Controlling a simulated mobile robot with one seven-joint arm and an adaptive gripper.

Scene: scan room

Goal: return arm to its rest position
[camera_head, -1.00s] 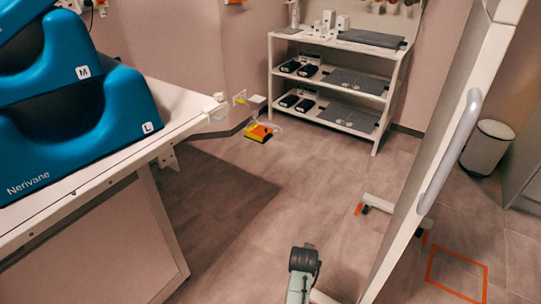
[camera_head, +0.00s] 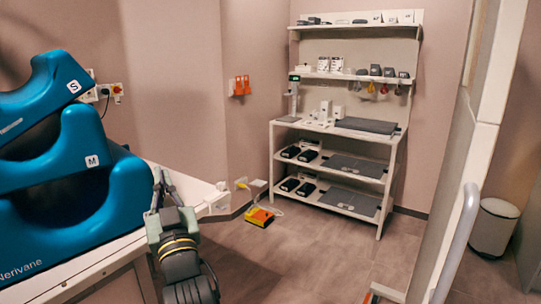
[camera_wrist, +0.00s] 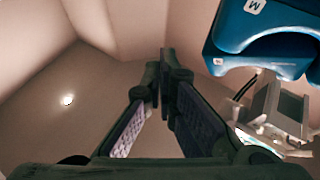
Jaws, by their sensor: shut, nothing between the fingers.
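My gripper (camera_head: 158,178) is raised in the lower left of the head view, with my dark forearm and its yellow rings below it. Its fingers point upward, shut and empty. In the wrist view, my gripper (camera_wrist: 164,62) shows its two fingers meeting near the middle, with nothing held between them. In the head view it appears just right of the blue headrest-like supports (camera_head: 120,185); I cannot tell the exact gap. The supports also show at the upper right of the wrist view (camera_wrist: 275,38).
A white table (camera_head: 192,187) bears the supports at left. A shelf unit (camera_head: 285,155) with devices stands at the back. A yellow-orange device (camera_head: 260,217) lies on the floor. A white panel with a handle (camera_head: 458,245) stands at right, and a bin (camera_head: 493,228) beyond. The middle floor is open.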

